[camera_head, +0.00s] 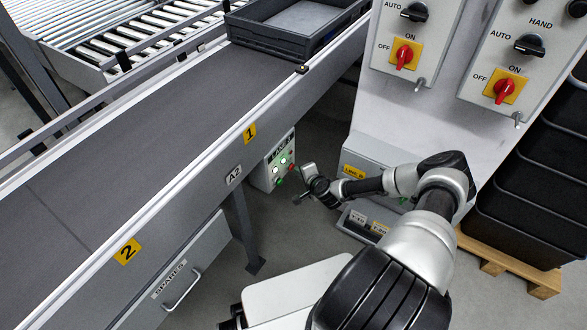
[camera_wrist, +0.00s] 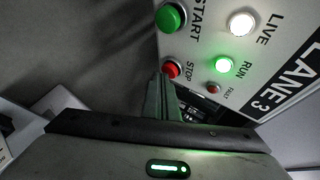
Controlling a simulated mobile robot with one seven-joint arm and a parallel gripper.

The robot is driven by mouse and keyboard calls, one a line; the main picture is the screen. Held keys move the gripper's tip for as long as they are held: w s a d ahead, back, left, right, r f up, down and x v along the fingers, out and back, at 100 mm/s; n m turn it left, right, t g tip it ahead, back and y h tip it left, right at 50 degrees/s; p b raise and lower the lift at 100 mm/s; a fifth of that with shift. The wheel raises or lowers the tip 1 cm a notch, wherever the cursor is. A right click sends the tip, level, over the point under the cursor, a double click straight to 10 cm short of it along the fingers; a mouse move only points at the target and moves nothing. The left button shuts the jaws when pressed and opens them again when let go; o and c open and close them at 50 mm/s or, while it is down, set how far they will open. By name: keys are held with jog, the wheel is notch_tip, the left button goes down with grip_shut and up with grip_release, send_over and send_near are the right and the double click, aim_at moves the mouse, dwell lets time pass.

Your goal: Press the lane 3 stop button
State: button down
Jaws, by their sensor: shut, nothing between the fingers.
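The lane 3 panel (camera_wrist: 205,45) fills the upper right of the wrist view, turned on its side. Its red STOP button (camera_wrist: 171,69) sits beside the green START button (camera_wrist: 170,17). My gripper (camera_wrist: 160,80) is shut and empty, with its tips right by the STOP button and overlapping its lower edge in the picture. I cannot tell whether they touch it. The LIVE lamp (camera_wrist: 241,24) glows white and the RUN lamp (camera_wrist: 224,65) glows green. The small FAULT lamp (camera_wrist: 214,88) looks dull red. In the head view the panel box (camera_head: 262,178) hangs under the conveyor, with my gripper (camera_head: 298,184) at its right.
The conveyor (camera_head: 130,130) runs above the panel, with a grey tray (camera_head: 270,42) on it. A conveyor leg (camera_head: 243,225) stands left of the panel. A control cabinet (camera_head: 350,125) with rotary switches stands to the right. Black crates (camera_head: 520,210) sit on a pallet at far right.

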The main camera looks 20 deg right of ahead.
jog(key=shift+w+a, duration=0.3)
jog(key=shift+w, duration=0.1)
dwell(0.6)
jog(key=shift+s+d+b, duration=0.3)
jog(key=shift+s+d, duration=0.45)
jog(key=shift+s, duration=0.2)
jog(key=shift+s+d+b, duration=0.25)
jog(key=shift+s+d, duration=0.55)
jog(key=shift+s, duration=0.2)
jog(key=shift+s+d+b, duration=0.25)
jog(key=shift+s+d, duration=0.5)
jog(key=shift+s, duration=0.25)
